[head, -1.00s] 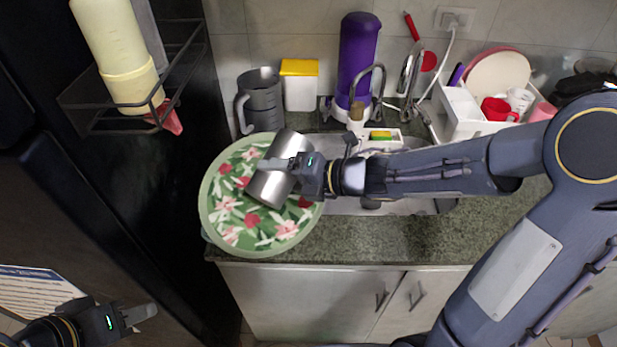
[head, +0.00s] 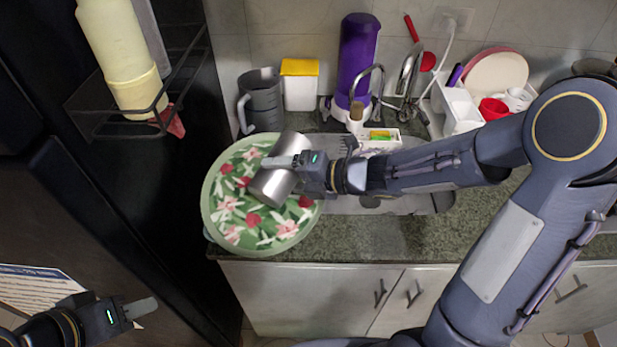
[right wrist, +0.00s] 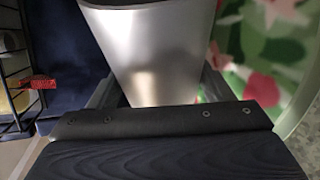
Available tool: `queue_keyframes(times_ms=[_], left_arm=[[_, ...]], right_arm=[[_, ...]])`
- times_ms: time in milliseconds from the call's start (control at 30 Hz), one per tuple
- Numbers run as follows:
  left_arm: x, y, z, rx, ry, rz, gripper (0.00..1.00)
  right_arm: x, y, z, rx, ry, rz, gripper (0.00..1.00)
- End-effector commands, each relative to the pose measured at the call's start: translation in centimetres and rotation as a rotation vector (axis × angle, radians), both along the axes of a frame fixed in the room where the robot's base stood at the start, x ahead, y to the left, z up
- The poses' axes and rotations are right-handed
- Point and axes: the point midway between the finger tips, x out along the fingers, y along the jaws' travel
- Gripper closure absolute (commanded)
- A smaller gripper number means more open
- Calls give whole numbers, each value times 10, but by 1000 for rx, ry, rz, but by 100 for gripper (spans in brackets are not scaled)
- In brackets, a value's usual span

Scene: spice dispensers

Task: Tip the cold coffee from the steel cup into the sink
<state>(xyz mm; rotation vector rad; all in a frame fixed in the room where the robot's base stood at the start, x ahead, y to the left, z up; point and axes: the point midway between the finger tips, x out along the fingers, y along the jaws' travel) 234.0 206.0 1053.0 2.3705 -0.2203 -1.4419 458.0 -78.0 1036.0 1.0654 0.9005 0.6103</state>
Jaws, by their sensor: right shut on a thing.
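My right gripper (head: 300,160) is shut on the steel cup (head: 273,187). The cup is tilted and held above the green floral tray (head: 225,222) at the left end of the counter. The cup also fills the middle of the right wrist view (right wrist: 155,50), between the fingers. Its inside and any coffee are hidden. The steel sink (head: 345,205) lies to the right of the cup, partly covered by my right arm. My left gripper (head: 135,312) is at the lower left, away from the counter; its finger gap does not show clearly.
Behind the cup stand a grey pitcher (head: 261,98), a yellow-lidded container (head: 299,84) and a purple dispenser (head: 357,58). The faucet (head: 379,72) rises behind the sink. A dish rack (head: 460,108) with cups and plates is right. The black fridge (head: 180,210) borders the left.

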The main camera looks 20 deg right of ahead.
Motion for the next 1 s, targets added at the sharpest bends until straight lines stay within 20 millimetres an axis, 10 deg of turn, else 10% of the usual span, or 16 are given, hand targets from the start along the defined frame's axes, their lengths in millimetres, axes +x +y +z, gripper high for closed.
queue_keyframes(times_ms=[1000], left_arm=[[0,0,13,0,0,0,64]], right_arm=[[10,-9,0,79,75,0,60]])
